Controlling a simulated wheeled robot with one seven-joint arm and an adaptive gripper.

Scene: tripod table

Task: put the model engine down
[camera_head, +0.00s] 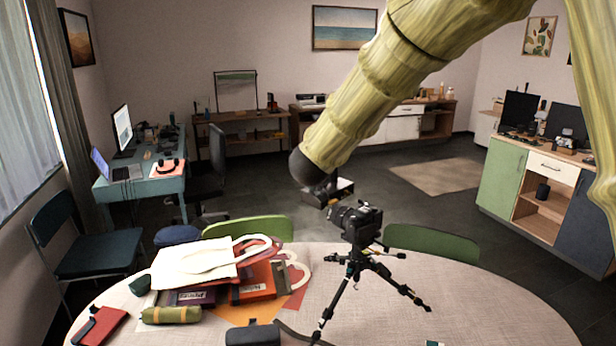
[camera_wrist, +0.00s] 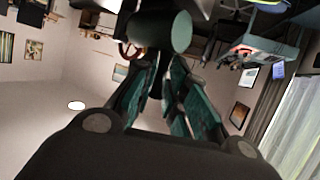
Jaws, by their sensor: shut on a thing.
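My gripper (camera_wrist: 168,72) shows in the wrist view with its two dark teal fingers closed in on a thing at their tips. That thing, which I take for the model engine (camera_wrist: 165,32), shows a grey-green cylinder end, with a reddish ring-like part at its left. In the head view my arm comes down from the top right, and its end hangs behind the camera on the tripod, above the far side of the table. The gripper and the held thing are small and partly hidden there. The round table (camera_head: 480,300) has a pale cloth-like top.
A black camera (camera_head: 358,222) on a small tripod (camera_head: 345,290) stands mid-table, close to my gripper in the picture. A pile of books and a cream bag (camera_head: 195,262) covers the left. A red case (camera_head: 100,325) lies front left. The table's right side is mostly clear. Green chairs (camera_head: 432,242) stand behind.

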